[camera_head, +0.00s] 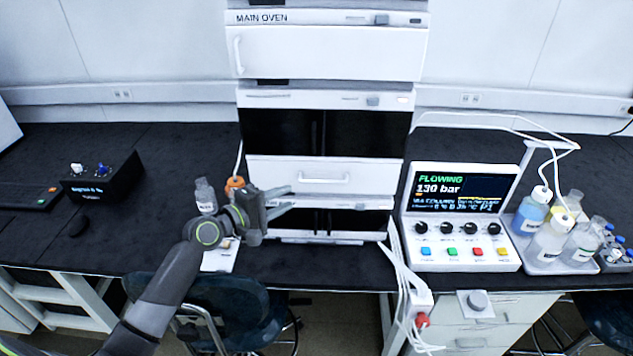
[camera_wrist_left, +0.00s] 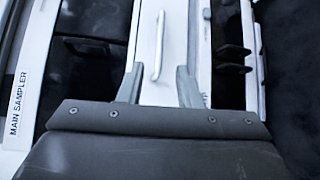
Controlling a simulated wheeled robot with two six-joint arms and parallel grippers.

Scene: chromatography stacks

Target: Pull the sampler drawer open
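The sampler drawer (camera_head: 272,173) is a white front low in the central instrument stack, below a dark window. Its bar handle (camera_head: 323,181) is in the middle of the front, and the drawer looks shut. My left gripper (camera_head: 290,198) is open and empty at the drawer's lower left, with its fingers pointing right toward the stack. In the left wrist view the drawer front (camera_wrist_left: 172,20) and handle (camera_wrist_left: 157,48) lie ahead, in line with the gap between the open fingers (camera_wrist_left: 158,88). The fingers are apart from the handle. My right gripper is not in view.
A clear bottle (camera_head: 205,195) and an orange-capped bottle (camera_head: 234,187) stand by my left wrist. A control box (camera_head: 460,215) stands right of the stack, with a bottle tray (camera_head: 540,265) beyond. Cables hang at the bench edge. The MAIN SAMPLER label (camera_wrist_left: 17,103) shows.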

